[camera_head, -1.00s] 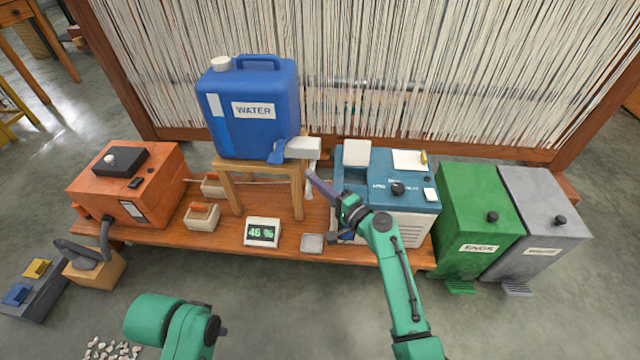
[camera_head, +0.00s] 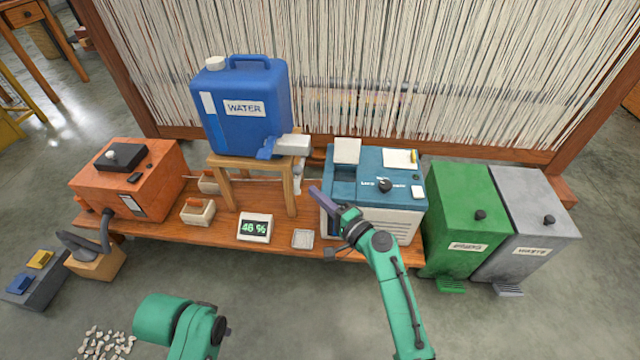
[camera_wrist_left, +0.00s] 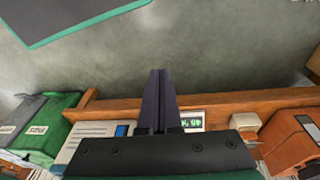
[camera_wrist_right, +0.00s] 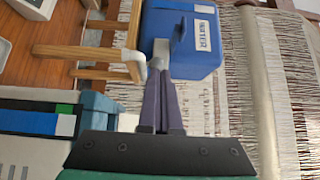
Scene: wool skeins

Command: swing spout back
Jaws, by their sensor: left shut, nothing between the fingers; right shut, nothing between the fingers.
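The blue water canister (camera_head: 243,110) stands on a wooden stand (camera_head: 262,167). Its blue tap (camera_head: 268,151) carries a pale grey-white spout (camera_head: 294,144) that points right, toward the blue-and-white machine (camera_head: 378,190). A narrow pale piece hangs below the spout. My right gripper (camera_head: 313,190) is shut and empty, just right of and below the spout, with a small gap in the head view. In the right wrist view the spout (camera_wrist_right: 160,50) shows just beyond the fingertips; contact cannot be told there. My left gripper (camera_wrist_left: 158,72) is shut and empty, seen only in its wrist view.
A display (camera_head: 255,227) and small grey tray (camera_head: 303,239) sit on the bench's front edge. An orange machine (camera_head: 130,178) stands left; green (camera_head: 466,220) and grey (camera_head: 530,225) bins stand right. A loom with hanging threads (camera_head: 400,70) closes off the back.

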